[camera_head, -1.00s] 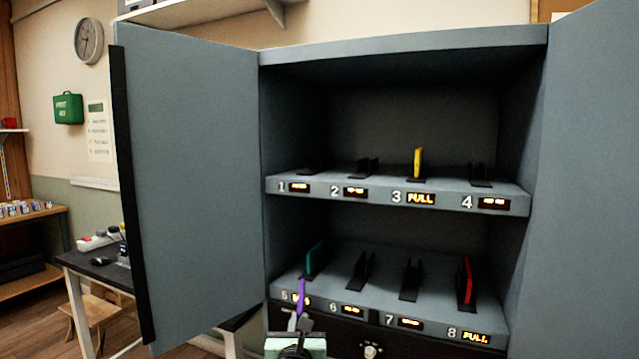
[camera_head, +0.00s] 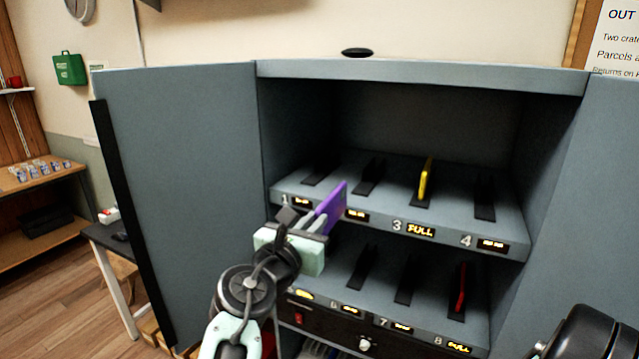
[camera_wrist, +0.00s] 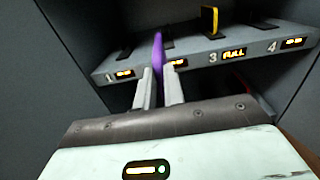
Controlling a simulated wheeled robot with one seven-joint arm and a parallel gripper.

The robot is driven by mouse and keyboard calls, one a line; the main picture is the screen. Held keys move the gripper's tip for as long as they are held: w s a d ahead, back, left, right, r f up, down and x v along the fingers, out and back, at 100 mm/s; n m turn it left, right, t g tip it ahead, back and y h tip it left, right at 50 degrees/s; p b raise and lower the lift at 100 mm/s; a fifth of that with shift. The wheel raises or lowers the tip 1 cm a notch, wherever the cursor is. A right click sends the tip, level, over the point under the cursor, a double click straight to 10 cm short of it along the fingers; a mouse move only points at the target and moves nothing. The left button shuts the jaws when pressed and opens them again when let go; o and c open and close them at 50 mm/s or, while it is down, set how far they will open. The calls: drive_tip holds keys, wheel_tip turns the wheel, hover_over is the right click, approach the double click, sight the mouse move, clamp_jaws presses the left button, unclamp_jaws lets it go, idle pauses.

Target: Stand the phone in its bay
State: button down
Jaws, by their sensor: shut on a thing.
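The phone is a thin purple slab (camera_head: 334,204), held on edge in my gripper (camera_head: 318,222). In the head view it is in front of the upper shelf's front edge (camera_head: 380,221), between labels 1 and 2. In the wrist view the phone (camera_wrist: 158,48) rises between the two fingers (camera_wrist: 160,88), in front of label 2 and partly covering it. Empty dark bays 1 (camera_head: 320,172), 2 (camera_head: 369,176) and 4 (camera_head: 485,198) show on the upper shelf. I cannot tell which bay is the phone's own.
A yellow phone (camera_head: 425,179) stands in bay 3, marked FULL. A red phone (camera_head: 461,287) stands in bay 8. Bays 6 (camera_head: 361,267) and 7 (camera_head: 405,281) look empty; bay 5 is hidden by my gripper. Open cabinet doors (camera_head: 180,190) flank the shelves.

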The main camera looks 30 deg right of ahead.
sight(334, 202)
drive_tip(key=p+x, duration=0.1)
drive_tip(key=x, duration=0.7)
drive_tip(key=r+p+x, duration=0.1)
drive_tip(key=p+x, duration=0.1)
drive_tip(key=x, duration=0.7)
drive_tip(key=p+x, duration=0.2)
drive_tip(key=x, duration=0.7)
drive_tip(key=shift+s+d+r, duration=0.15)
drive_tip(key=shift+s+d, duration=0.1)
drive_tip(key=shift+s, duration=0.15)
drive_tip(key=shift+f+b, duration=0.4)
drive_tip(key=shift+b, duration=0.05)
idle(1.6)
drive_tip(key=c, duration=1.4)
unclamp_jaws()
drive_tip(key=shift+s+a, duration=0.1)
drive_tip(key=b+v, duration=0.7)
drive_tip(key=v, duration=0.9)
drive_tip(key=shift+a, duration=0.35)
drive_tip(key=shift+s+a, duration=0.25)
drive_tip(key=shift+s, duration=0.05)
